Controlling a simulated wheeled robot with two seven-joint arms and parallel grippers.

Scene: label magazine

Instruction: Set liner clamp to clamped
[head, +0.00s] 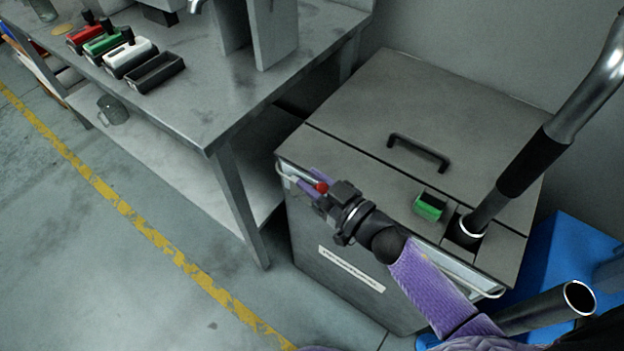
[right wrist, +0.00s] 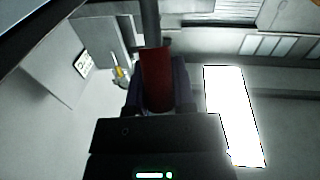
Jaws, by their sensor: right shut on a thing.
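The grey label magazine cabinet (head: 345,90) stands right of centre in the head view. A pale metal bar (head: 470,283) runs along its front upper edge, partly hidden by my right arm. A small red grip (head: 321,187) shows at the left part of that edge; I take it for the liner clamp's handle. My right gripper (head: 313,185) is at this grip with its purple fingers around it. In the right wrist view the red grip (right wrist: 156,80) sits between the fingers, on a grey rod (right wrist: 150,22). My left gripper is not in view.
A black handle (head: 418,152) and a green block (head: 429,206) are on the cabinet top. A thick pipe (head: 530,160) rises from its right side. A steel bench (head: 215,105) with red, green, white and black trays stands left. Floor in front is clear.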

